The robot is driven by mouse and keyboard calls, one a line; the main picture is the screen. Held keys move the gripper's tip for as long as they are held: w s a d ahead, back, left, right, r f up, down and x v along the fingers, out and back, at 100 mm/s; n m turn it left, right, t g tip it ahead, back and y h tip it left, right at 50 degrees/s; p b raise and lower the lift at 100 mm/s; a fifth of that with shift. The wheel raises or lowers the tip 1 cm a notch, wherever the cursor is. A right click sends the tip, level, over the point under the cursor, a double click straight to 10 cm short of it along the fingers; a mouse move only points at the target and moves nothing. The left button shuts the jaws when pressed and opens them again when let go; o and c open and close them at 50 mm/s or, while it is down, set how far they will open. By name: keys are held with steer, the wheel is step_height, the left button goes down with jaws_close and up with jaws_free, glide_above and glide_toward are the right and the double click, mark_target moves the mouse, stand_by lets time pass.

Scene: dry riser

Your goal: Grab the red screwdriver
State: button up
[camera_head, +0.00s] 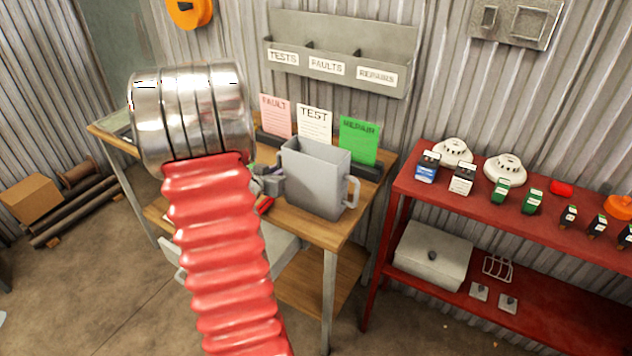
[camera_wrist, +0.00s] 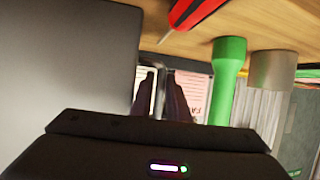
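The red screwdriver (camera_wrist: 196,12) lies on the wooden bench at the top of the wrist view. It has a red handle with black and a thin shaft pointing down and left; the handle end is cut off by the picture edge. In the head view a small red piece (camera_head: 265,205) shows on the bench just below my gripper (camera_head: 270,181), probably the same screwdriver.
The grey container (camera_head: 317,178) stands close to the right of my gripper. A green torch-like object (camera_wrist: 228,75) and a beige cylinder (camera_wrist: 271,70) are near the screwdriver. Upright cards (camera_head: 314,123) stand behind. A red shelf (camera_head: 410,185) is at right.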

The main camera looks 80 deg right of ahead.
steer(key=shift+s+d+f, duration=0.15)
steer(key=shift+d+f, duration=0.1)
steer(key=shift+d, duration=0.3)
steer(key=shift+c, duration=0.4)
jaws_close()
